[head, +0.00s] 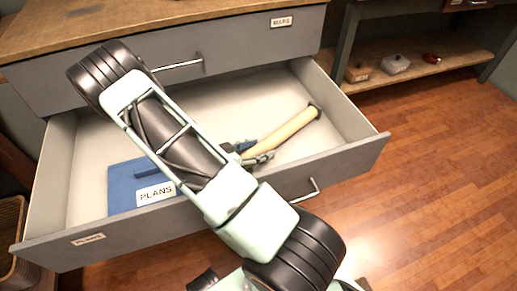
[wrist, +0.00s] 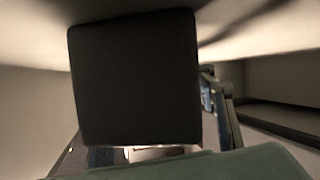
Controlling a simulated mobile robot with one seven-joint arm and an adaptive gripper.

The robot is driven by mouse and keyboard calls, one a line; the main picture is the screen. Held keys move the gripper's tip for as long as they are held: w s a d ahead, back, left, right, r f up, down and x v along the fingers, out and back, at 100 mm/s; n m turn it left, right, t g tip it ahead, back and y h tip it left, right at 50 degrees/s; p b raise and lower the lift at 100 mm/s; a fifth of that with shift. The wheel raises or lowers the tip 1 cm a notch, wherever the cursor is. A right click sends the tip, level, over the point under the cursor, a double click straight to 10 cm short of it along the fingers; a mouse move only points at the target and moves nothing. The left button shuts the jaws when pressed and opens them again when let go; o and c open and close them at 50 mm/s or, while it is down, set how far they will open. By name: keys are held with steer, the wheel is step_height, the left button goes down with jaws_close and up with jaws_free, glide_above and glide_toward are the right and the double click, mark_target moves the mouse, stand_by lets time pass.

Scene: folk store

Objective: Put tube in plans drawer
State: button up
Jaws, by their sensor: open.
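The tube (head: 288,131) is cream with a dark cap at its far end. It lies slanted inside the open lower drawer (head: 352,158), toward the right. My gripper (head: 251,154) is open, low in the drawer at the tube's near end. My arm hides part of the drawer, and I cannot tell whether the fingers touch the tube. The drawer front bears a small label at its left that is hard to read. In the wrist view a large dark block fills the middle, and I cannot tell what it is.
A blue folder (head: 122,182) marked PLANS lies in the drawer's left part. The shut drawer above (head: 240,42) is labelled MARS. A low shelf (head: 440,68) at the back right holds small boxes. A basket (head: 12,235) stands at the left. The wooden floor at right is clear.

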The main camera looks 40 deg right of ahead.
steer(key=p+v, duration=0.3)
steer(key=v, duration=0.9)
